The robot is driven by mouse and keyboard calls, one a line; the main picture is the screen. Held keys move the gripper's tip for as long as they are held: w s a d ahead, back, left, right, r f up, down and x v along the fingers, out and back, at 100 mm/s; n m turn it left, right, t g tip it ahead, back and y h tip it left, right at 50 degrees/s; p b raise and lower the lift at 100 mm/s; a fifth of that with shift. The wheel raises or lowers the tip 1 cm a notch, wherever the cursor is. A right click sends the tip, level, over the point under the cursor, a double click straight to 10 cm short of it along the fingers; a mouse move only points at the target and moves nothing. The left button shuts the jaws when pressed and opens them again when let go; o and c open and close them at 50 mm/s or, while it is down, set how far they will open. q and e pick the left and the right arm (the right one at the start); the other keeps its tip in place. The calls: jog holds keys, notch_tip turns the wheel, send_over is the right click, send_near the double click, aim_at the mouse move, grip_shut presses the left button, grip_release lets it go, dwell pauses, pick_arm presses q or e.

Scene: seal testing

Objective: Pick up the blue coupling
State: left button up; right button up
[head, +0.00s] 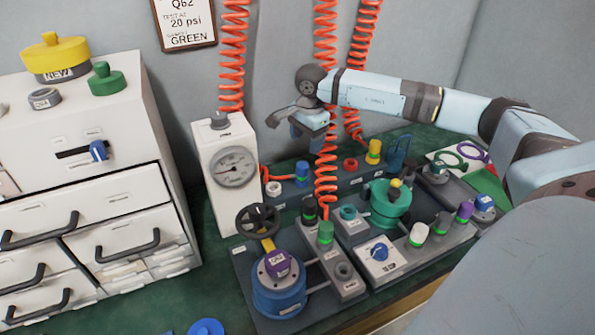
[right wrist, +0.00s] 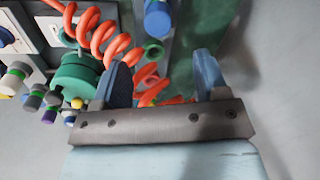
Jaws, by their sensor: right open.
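A blue coupling (head: 302,172) stands on a grey rail at the back of the bench, beside a white ring. A blue cylinder (right wrist: 158,20), likely this coupling, shows at the top of the right wrist view, beyond the fingers. My right gripper (head: 298,127) is open and empty, above the rail and apart from the coupling. Its two spread blue fingers also show in the right wrist view (right wrist: 162,76). My left gripper is not in view.
Orange coiled hoses (head: 325,140) hang close to my right gripper, and one passes beside the coupling. A white gauge box (head: 226,165) stands left of it. A green valve body (head: 388,205) and several coloured couplings stand in front. White drawers (head: 115,215) fill the left.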

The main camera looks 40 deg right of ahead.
aim_at(302, 164)
jog(key=f, duration=0.2)
jog(key=f+b, duration=0.1)
jog(key=f, duration=0.1)
jog(key=shift+w+a+f, duration=0.15)
jog(key=shift+w+f, duration=0.05)
jog(key=shift+f, duration=0.05)
jog(key=f, duration=0.1)
jog(key=f+b, duration=0.1)
jog(key=f, duration=0.2)
jog(key=shift+w+a+f+b, duration=0.15)
jog(key=shift+a+f+b, duration=0.1)
jog(key=shift+f+b, duration=0.1)
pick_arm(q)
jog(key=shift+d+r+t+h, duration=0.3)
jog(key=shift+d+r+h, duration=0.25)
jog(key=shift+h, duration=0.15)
pick_arm(e)
jog(key=shift+r, duration=0.1)
jog(key=shift+c, duration=0.4)
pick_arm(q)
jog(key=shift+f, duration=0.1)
pick_arm(e)
jog(key=c, duration=1)
